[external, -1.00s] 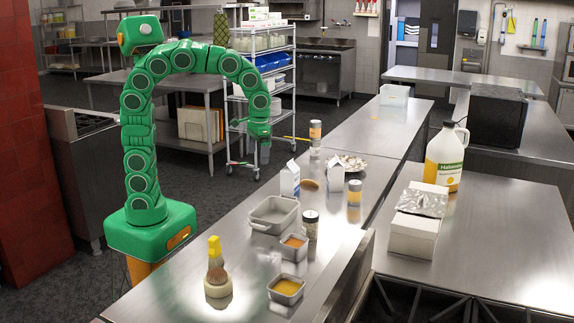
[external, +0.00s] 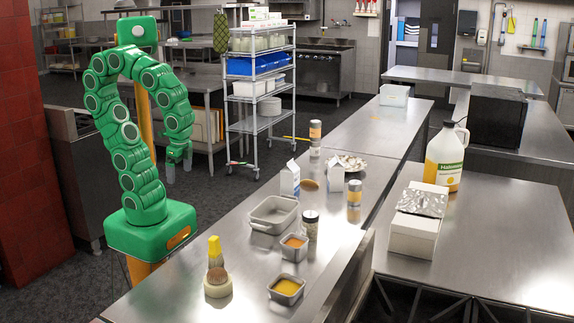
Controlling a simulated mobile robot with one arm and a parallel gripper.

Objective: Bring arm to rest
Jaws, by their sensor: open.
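My arm is green and rises from my green base at the left of the external view. It bends over at the top in a tight arch, and its end hangs down. My gripper (external: 179,172) points downward with its two pale fingers apart and nothing between them. It is left of the long steel counter (external: 230,255), over the open floor, and touches nothing.
The counter holds a grey baking dish (external: 272,214), small trays with orange food (external: 287,288), white cartons (external: 290,180), shakers (external: 354,193) and a yellow-topped bottle (external: 216,255). A wire shelf rack (external: 260,95) stands behind my arm. Floor between rack and counter is clear.

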